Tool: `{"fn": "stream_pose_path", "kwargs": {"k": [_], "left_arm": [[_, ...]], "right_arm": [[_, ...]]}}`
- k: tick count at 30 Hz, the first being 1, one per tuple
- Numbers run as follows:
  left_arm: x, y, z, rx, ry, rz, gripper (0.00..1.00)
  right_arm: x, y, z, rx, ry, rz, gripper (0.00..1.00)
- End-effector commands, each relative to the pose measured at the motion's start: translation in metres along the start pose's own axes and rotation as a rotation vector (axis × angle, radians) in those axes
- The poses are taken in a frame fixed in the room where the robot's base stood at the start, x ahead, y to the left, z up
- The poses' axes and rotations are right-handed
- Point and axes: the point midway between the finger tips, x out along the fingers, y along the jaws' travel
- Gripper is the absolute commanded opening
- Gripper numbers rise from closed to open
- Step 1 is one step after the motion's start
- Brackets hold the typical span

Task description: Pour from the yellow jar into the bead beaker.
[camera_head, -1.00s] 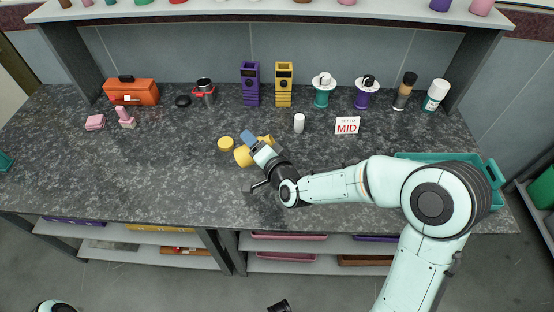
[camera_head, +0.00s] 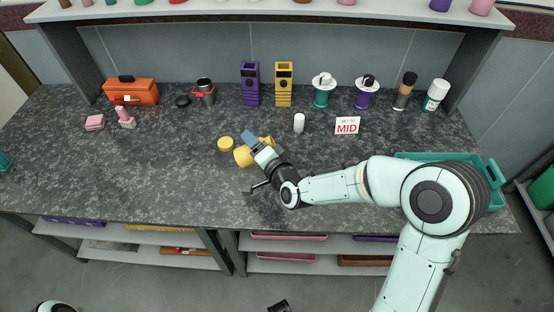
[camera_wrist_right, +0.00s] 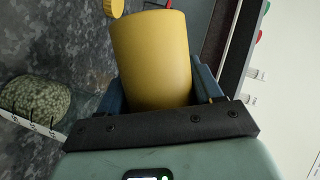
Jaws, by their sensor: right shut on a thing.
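My right gripper (camera_head: 257,147) is shut on the yellow jar (camera_head: 243,157), left of the counter's middle. The jar also fills the centre of the right wrist view (camera_wrist_right: 152,60), between the blue fingers. Its mouth and contents are not visible. A yellow lid (camera_head: 225,143) lies on the counter just left of the jar. A speckled greenish rounded thing with pale tick marks (camera_wrist_right: 36,98) shows at the left of the right wrist view. It may be the bead beaker, but I cannot tell. A dark part at the bottom edge (camera_head: 279,306) may be my left gripper; its jaws are unclear.
A white cylinder (camera_head: 299,123) and a "MID" sign (camera_head: 347,125) stand right of the jar. A teal tray (camera_head: 488,163) is at right. The left front counter is clear.

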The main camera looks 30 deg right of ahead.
Motion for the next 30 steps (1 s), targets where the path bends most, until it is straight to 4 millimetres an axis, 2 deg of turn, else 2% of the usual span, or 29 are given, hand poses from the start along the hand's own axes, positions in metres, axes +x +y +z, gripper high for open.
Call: {"fn": "stream_pose_path", "kwargs": {"k": [30], "left_arm": [[0.0002, 0.0000, -0.0003, 0.000, 0.001, 0.000, 0.81]], "right_arm": [[0.0006, 0.0020, 0.0008, 0.056, -0.003, -0.025, 0.22]]}}
